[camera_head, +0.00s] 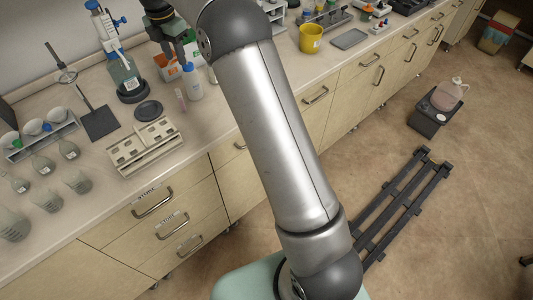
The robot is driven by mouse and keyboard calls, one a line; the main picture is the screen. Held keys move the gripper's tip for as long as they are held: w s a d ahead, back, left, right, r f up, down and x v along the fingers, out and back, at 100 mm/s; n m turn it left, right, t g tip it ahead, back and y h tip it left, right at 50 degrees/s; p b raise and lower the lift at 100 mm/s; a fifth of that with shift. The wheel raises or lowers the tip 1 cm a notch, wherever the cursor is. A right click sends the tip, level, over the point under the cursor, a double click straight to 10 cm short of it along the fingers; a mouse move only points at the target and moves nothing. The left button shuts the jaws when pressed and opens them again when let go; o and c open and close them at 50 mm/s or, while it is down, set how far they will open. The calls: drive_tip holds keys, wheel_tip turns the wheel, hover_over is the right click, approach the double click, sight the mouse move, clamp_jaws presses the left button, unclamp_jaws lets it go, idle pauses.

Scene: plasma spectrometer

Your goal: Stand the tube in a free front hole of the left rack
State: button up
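A pale rack (146,158) with square openings in its top stands near the front edge of the bench, left of my arm. A small pinkish tube (181,99) shows just behind it and to its right, beside a white bottle with a blue cap; I cannot tell what supports it. My gripper (181,60) is at the top of the view, above and behind the tube and apart from it in the picture. Its dark fingers point down, partly overlapping the bottles behind. I cannot tell whether they are open, and no held thing is clear.
The white bottle (192,84) and a blue-topped dispenser bottle (123,72) stand near the tube. Several flasks and beakers (78,181) crowd the bench left of the rack. A yellow bucket (311,39) stands to the right. Some bench between rack and arm is clear.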

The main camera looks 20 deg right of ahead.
drive_tip(key=s+d+m, duration=0.3)
drive_tip(key=s+m, duration=0.3)
drive_tip(key=s, duration=0.4)
drive_tip(key=s+d+m, duration=0.4)
drive_tip(key=s+m, duration=0.3)
drive_tip(key=s, duration=0.3)
drive_tip(key=s+d+m, duration=0.3)
drive_tip(key=s+m, duration=0.3)
drive_tip(key=s, duration=0.5)
drive_tip(key=shift+d+r+t, duration=0.15)
drive_tip(key=shift+r+t, duration=0.25)
drive_tip(key=shift+o, duration=0.5)
drive_tip(key=s+d+f+m, duration=0.1)
drive_tip(key=s+f+m, duration=0.4)
drive_tip(key=s, duration=0.5)
drive_tip(key=shift+s+d+f+m, duration=0.15)
drive_tip(key=shift+s+m, duration=0.05)
drive_tip(key=shift+m, duration=0.5)
drive_tip(key=shift+w, duration=0.1)
